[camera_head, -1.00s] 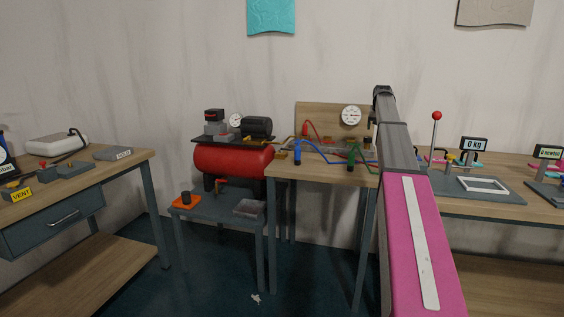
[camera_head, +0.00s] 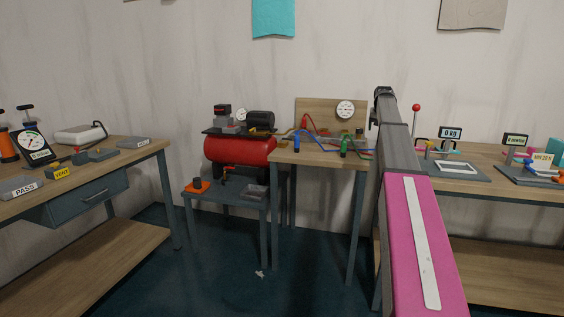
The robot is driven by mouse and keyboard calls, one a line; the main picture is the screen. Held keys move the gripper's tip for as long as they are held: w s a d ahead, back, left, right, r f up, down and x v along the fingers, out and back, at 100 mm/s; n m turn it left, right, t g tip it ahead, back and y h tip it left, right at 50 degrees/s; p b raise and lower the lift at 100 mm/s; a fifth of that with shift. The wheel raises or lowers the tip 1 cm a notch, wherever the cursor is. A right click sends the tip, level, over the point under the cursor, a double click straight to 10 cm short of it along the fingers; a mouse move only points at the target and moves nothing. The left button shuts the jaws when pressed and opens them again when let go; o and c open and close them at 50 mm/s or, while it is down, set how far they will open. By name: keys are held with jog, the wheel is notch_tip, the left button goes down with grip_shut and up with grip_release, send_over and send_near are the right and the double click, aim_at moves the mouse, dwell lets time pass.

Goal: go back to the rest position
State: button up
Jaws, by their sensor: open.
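My arm rises from the bottom right of the head view, with a pink link below and grey links above. Its far end stands in front of the wall and the workbenches. I cannot make out my gripper or its fingertips; they are not visible beyond the arm's grey end. Nothing held can be seen.
A left bench (camera_head: 118,237) bears a gauge (camera_head: 33,146) and a PASS block (camera_head: 22,188). A red compressor tank (camera_head: 238,150) and a middle table (camera_head: 310,157) stand ahead. A right bench (camera_head: 465,192) holds scales. Dark floor (camera_head: 215,275) is open between them.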

jog(key=s+a+f+n+g, duration=0.1)
jog(key=s+a+f, duration=0.55)
jog(key=f, duration=0.35)
jog(key=s+a+f, duration=0.5)
jog(key=s+f, duration=0.3)
jog(key=f, duration=0.2)
jog(key=s+a+f+n+g, duration=0.1)
jog(key=s+a+f, duration=0.4)
jog(key=s+f, duration=0.3)
jog(key=s+a+f, duration=0.3)
jog(key=s+f, duration=0.2)
jog(key=s, duration=0.3)
jog(key=s+a+f+n+g, duration=0.1)
jog(key=s+a+f, duration=0.3)
jog(key=s, duration=0.5)
jog(key=s+a+f+g+y, duration=0.1)
jog(key=s+a+f, duration=0.3)
jog(key=s+f, duration=0.3)
jog(key=shift+s+f, duration=0.25)
jog(key=shift+s, duration=0.85)
